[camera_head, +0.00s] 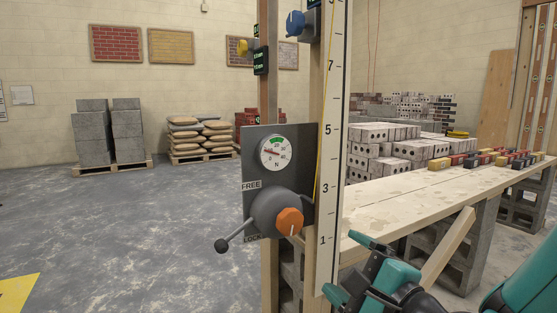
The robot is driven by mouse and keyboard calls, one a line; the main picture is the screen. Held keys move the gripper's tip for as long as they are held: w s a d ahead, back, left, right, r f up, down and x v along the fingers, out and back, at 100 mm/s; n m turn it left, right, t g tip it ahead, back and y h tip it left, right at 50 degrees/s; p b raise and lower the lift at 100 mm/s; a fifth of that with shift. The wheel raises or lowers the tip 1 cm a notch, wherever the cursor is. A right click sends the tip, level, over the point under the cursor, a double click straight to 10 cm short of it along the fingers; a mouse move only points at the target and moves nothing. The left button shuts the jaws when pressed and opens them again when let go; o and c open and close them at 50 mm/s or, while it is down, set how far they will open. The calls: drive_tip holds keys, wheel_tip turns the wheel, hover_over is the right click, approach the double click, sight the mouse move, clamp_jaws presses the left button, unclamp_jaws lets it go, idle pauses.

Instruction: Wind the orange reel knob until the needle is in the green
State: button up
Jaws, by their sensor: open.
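The orange reel knob (289,221) sits on the front of a dark grey rounded reel housing on a grey plate (262,136). A white pointer line marks the knob's lower part. Above it is a round white gauge (274,153) marked N, with a green band at its top. Its red needle points left, outside the green. A lever with a black ball (221,245) points down-left, near the LOCK label and below FREE. My teal and black gripper (343,268) is open and empty at the lower right, apart from the knob.
A white numbered scale (328,185) stands upright between knob and gripper in the picture. A plank bench (405,205) on blocks runs back right. A blue knob (295,23) and a yellow one (246,46) are higher up.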

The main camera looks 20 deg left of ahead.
drive_tip(key=n+p, duration=2.1)
drive_tip(key=n, duration=0.3)
approach(292, 223)
drive_tip(key=x, duration=0.9)
drive_tip(key=shift+w+a, duration=0.2)
drive_tip(key=shift+a, duration=0.05)
drive_tip(key=shift+w+a+f, duration=0.1)
drive_tip(key=shift+w+a, duration=0.35)
drive_tip(key=shift+w, duration=0.15)
